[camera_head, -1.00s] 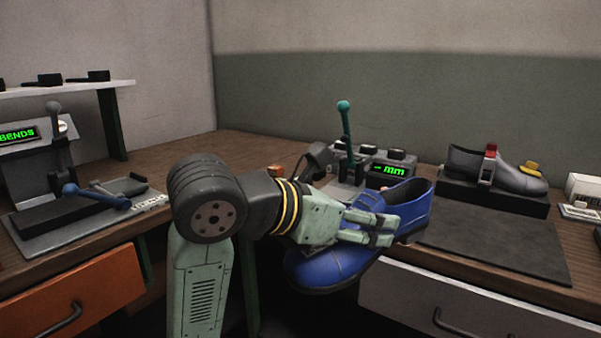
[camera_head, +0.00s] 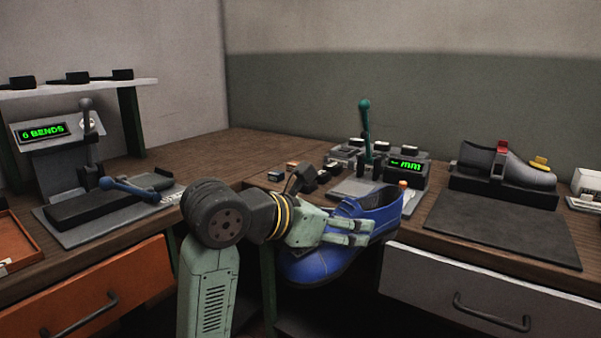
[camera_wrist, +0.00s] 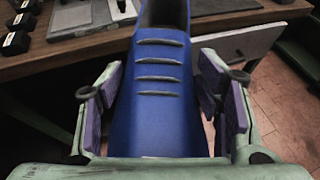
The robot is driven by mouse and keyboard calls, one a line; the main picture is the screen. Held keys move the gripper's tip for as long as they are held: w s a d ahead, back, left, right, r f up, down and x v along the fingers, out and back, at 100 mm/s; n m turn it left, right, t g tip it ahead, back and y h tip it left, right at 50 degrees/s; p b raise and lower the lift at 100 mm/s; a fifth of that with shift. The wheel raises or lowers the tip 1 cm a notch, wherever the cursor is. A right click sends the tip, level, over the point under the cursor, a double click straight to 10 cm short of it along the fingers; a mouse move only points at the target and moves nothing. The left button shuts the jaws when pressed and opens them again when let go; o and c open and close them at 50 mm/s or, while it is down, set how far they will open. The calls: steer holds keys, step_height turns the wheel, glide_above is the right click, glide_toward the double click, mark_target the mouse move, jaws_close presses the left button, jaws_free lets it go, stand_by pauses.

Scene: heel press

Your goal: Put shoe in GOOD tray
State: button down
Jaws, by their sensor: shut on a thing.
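A blue shoe (camera_head: 322,262) is held in my gripper (camera_head: 357,232) in front of the table's front edge, with its toe toward the lower left and its opening toward the upper right. In the wrist view the shoe (camera_wrist: 160,110) fills the middle, with several dark ridges across its top. My gripper (camera_wrist: 160,100) has its purple-padded fingers on both sides of the shoe. No tray marked GOOD can be read. An orange-brown tray (camera_head: 38,238) shows in part at the left edge; its label is too small to read.
A bending tester (camera_head: 45,131) reading "6 BENDS" stands at the left. A gauge with a green lever (camera_head: 366,135) and mm display (camera_head: 405,165) stands behind the shoe. A grey shoe (camera_head: 505,165) sits on a black block beyond a dark mat (camera_head: 500,228). Drawers (camera_head: 460,290) front the bench.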

steer(key=w+a+f+n+t+y, duration=0.1)
steer(key=w+a+f, duration=0.15)
steer(key=f, duration=0.55)
steer(key=w+a+f+n+t+y, duration=0.1)
steer(key=w+f+n, duration=0.1)
steer(key=w+f, duration=0.35)
steer(key=w+a+f+n+t+y, duration=0.1)
steer(key=a+f+y, duration=0.1)
steer(key=f, duration=0.7)
steer(key=s+f+n+t+y, duration=0.1)
steer(key=s+f, duration=0.2)
steer(key=f, duration=0.9)
steer(key=s+a+f+n+t+y, duration=0.1)
steer(key=s+f+n, duration=0.1)
steer(key=f, duration=1.1)
steer(key=shift+s+a+y, duration=0.25)
steer(key=shift+s+y, duration=0.15)
steer(key=shift+s, duration=0.25)
steer(key=shift+a, duration=0.1)
steer(key=shift+w, duration=0.1)
